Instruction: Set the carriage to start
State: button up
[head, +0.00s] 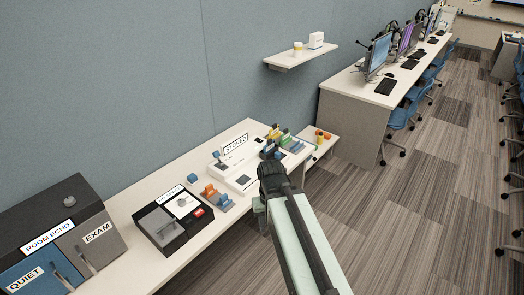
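No part is clearly marked as the carriage, and no start mark is readable at this size. A white device with a sign that seems to read STORED (236,144) stands on the white bench (150,200), with a small blue piece (216,155) at its left end. I cannot tell if that piece is the carriage. My gripper (268,166) is dark and reaches in from the lower right, over the bench's front edge, just right of the white device. Its fingertips are too small and dark to tell open from shut, and it hides part of the bench behind it.
A black box with a dial face (172,226), orange and blue holders (216,197) and a ROOM ECHO box (60,245) stand to the left. Coloured pieces (285,138) crowd the bench's right end. A wall shelf (302,56) hangs above.

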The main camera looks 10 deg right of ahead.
aim_at(275, 153)
jog(key=u, duration=0.2)
jog(key=i, duration=1.35)
jog(key=z, duration=0.8)
